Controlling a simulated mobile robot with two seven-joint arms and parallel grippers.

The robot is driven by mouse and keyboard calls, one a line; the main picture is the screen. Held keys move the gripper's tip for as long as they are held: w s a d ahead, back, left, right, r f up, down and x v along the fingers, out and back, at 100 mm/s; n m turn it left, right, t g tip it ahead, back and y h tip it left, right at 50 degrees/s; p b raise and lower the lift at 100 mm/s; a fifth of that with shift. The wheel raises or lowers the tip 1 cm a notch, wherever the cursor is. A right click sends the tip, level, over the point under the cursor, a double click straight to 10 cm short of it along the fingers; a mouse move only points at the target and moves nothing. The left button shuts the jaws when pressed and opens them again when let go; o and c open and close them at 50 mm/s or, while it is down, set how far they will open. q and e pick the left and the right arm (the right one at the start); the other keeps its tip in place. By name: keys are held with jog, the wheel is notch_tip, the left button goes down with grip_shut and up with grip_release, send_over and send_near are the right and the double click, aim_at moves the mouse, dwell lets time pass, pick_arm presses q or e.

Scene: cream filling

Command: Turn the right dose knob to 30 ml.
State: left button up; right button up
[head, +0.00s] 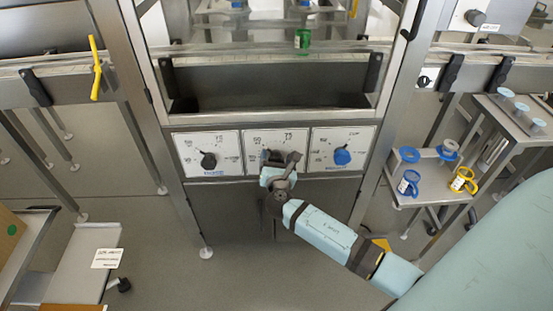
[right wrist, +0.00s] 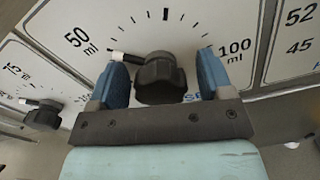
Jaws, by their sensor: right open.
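The front panel carries three dials side by side. The right dose knob (right wrist: 160,80) is black with a white pointer, on the middle dial, whose scale shows 50 ml and 100 ml. Its pointer is turned left, close to the 50 ml mark. My right gripper (head: 281,160) is in front of this knob and largely hides it in the head view. In the right wrist view its two blue fingers (right wrist: 160,82) stand open on either side of the knob, with gaps showing. The left dose knob (head: 208,160) is black. My left gripper is out of view.
A blue knob (head: 342,157) sits on the dial to the right, close beside my gripper. A side shelf (head: 425,183) at right holds blue and yellow containers. A yellow handle (head: 96,70) is at upper left.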

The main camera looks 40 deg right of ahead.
jog(key=c, duration=0.9)
jog(key=shift+r+n+p, duration=0.2)
jog(key=shift+n+p, duration=0.2)
jog(key=shift+p, duration=0.5)
jog(key=n+p, duration=0.3)
jog(key=p, duration=0.1)
jog(key=shift+r+p, duration=0.2)
jog(key=shift+p, duration=0.2)
jog(key=n+p, duration=0.2)
jog(key=p, duration=0.1)
jog(key=shift+a+n, duration=0.15)
jog(key=shift+n, duration=0.15)
jog(key=n+p, duration=0.3)
jog(key=shift+w+f+p, duration=0.1)
jog(key=shift+f+p, duration=0.1)
jog(key=shift+p, duration=0.15)
jog(key=shift+f+n+p, duration=0.1)
jog(key=shift+n+p, duration=0.6)
jog(key=shift+n, duration=0.2)
jog(key=shift+f+n, duration=0.1)
jog(key=shift+n, duration=0.2)
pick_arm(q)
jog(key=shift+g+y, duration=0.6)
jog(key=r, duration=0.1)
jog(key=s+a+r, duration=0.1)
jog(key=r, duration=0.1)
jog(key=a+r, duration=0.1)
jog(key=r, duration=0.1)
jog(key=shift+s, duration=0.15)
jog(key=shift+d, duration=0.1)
